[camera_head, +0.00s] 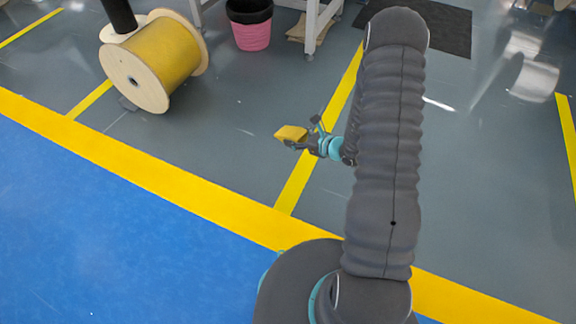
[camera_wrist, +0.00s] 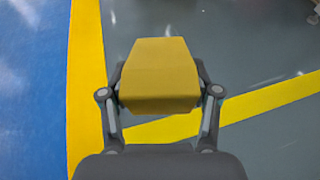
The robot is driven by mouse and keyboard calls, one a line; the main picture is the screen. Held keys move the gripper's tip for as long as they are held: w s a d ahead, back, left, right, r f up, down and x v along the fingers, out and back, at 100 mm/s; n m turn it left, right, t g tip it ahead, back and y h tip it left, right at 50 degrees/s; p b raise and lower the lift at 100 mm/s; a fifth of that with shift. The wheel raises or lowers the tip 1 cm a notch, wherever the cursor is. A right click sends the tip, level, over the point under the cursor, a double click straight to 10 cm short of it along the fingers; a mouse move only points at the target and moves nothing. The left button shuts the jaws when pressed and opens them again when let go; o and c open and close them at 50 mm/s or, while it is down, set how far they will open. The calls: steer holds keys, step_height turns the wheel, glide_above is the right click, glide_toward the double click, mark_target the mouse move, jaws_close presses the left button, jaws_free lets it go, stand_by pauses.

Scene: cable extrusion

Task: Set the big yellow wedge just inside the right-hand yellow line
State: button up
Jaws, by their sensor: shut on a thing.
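The big yellow wedge (camera_head: 291,133) is held at the end of my arm. It fills the middle of the wrist view (camera_wrist: 159,76), between the two fingers of my gripper (camera_wrist: 160,98). In the head view my gripper (camera_head: 300,141) is shut on it. The right-hand yellow line (camera_head: 335,120) runs away from the wide yellow band, and the wedge appears just left of it in the head view. In the wrist view the line (camera_wrist: 262,103) passes behind my gripper. I cannot tell how high the wedge is above the floor.
A cable spool (camera_head: 160,58) stands upper left, by another yellow line (camera_head: 90,100). A pink and black bin (camera_head: 251,30) and a white-legged table (camera_head: 312,30) are at the back. A dark mat (camera_head: 450,30) lies upper right. Grey floor (camera_head: 215,140) between the lines is clear.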

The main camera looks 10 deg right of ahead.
step_height(320, 180, down, 16)
steer(key=s+d+n+g+y+b, duration=0.2)
steer(key=n+y+b, duration=0.1)
steer(key=b, duration=0.2)
glide_above(288, 165)
step_height(288, 165, down, 7)
steer(key=shift+d+f, duration=0.1)
steer(key=shift+f+b, duration=0.35)
steer(key=shift+f, duration=1.55)
steer(key=shift+f, duration=0.2)
steer(key=o, duration=1.3)
steer(key=shift+o, duration=0.2)
steer(key=shift+r, duration=0.1)
